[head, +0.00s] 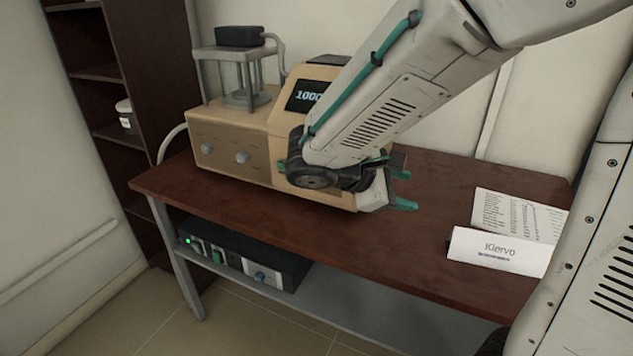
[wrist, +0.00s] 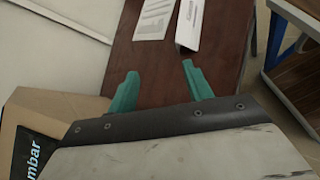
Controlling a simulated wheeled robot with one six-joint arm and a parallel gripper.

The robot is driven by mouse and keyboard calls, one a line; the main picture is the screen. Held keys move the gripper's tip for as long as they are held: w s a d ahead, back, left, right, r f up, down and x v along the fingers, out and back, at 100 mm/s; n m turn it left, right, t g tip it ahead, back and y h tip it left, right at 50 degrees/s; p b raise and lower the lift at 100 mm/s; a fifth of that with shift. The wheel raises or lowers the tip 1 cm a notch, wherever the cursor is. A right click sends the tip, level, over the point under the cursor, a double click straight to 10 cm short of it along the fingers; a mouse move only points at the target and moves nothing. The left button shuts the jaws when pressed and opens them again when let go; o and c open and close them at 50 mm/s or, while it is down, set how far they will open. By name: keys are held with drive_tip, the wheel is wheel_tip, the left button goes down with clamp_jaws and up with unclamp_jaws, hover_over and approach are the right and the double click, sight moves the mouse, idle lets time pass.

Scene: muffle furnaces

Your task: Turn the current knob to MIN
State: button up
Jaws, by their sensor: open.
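The dark box (head: 227,250) on the shelf under the table has a green light at its left, a green switch and a knob (head: 260,277) with a pale blue face. The beige device (head: 235,130) on the table carries two grey-blue knobs, a left one (head: 206,148) and a right one (head: 241,157). No label reads clearly enough to tell which knob is the current knob. My gripper (head: 402,190) is open and empty, in front of the beige device's right end above the table. Its teal fingers stand apart in the wrist view (wrist: 160,75).
A printed sheet (head: 520,213) and a white "Klervo" card (head: 497,251) are on the table's right. The tabletop (head: 420,240) between is clear. Dark shelves (head: 95,73) stand at left.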

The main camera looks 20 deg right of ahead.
drive_tip(key=w+a+f+n+t, duration=0.5)
drive_tip(key=w+a+n+t, duration=0.1)
drive_tip(key=w+a+n, duration=0.15)
drive_tip(key=w+a+f+n+t, duration=0.5)
drive_tip(key=w+a+n+t, duration=0.15)
drive_tip(key=w, duration=0.25)
drive_tip(key=x, duration=0.7)
drive_tip(key=shift+a+r+n+h, duration=0.15)
drive_tip(key=shift+r+n+h, duration=0.05)
drive_tip(key=shift+n+h, duration=0.1)
drive_tip(key=c, duration=1)
